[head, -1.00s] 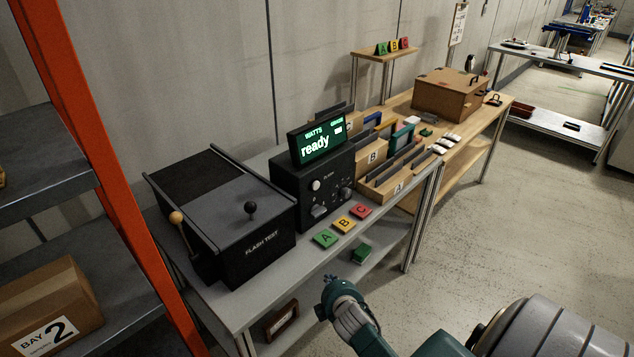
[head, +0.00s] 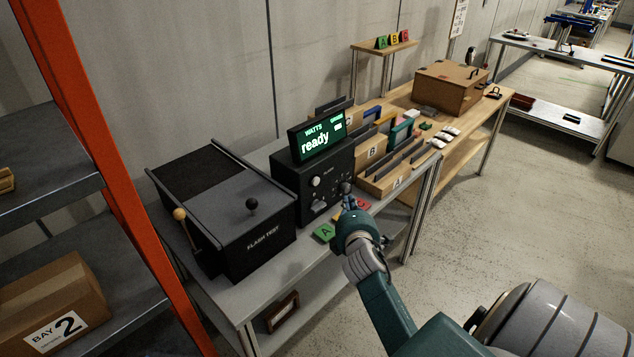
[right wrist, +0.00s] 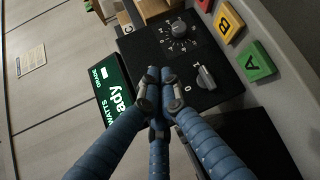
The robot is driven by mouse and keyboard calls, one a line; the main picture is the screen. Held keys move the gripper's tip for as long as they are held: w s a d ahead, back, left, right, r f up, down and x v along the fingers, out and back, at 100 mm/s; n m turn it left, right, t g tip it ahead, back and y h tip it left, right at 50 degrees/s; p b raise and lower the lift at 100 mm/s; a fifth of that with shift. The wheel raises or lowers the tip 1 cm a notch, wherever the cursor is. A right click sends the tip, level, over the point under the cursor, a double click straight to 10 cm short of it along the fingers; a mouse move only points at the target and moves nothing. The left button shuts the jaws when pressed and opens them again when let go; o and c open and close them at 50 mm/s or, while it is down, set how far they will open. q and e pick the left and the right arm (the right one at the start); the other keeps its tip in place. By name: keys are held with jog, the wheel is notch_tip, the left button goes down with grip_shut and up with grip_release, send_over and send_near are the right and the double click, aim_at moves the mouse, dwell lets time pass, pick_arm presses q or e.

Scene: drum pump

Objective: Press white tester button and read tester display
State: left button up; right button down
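The black tester (head: 325,192) stands on the grey table. Its display (head: 321,138) shows "ready" in large letters under the small word "WATTS" and a second small label. The white button (head: 316,182) is on the tester's front panel and looks unobstructed in the head view. My right gripper (head: 348,204) is in front of the panel's right part. In the right wrist view, its three blue fingers (right wrist: 155,75) are drawn together with nothing seen between them. They cover part of the panel, and the button is not visible there. Contact cannot be told. My left gripper is not in view.
The black flash test box (head: 225,215) with two levers stands left of the tester. Letter tiles, such as the green A (head: 324,232), lie before it. Wooden card racks (head: 372,180) stand close on the right. An orange shelf post (head: 105,150) rises at left.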

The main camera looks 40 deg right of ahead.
aim_at(316, 181)
jog(key=w+a+b, duration=0.1)
jog(key=w+b, duration=0.3)
jog(key=w, duration=0.4)
jog(key=shift+w, duration=0.4)
jog(key=shift+w+a, duration=0.1)
dwell(1.2)
jog(key=shift+w, duration=0.3)
jog(key=shift+w+a, duration=0.1)
jog(key=shift+w, duration=0.35)
dwell(0.7)
jog(key=shift+s+p, duration=0.55)
jog(key=shift+s, duration=0.35)
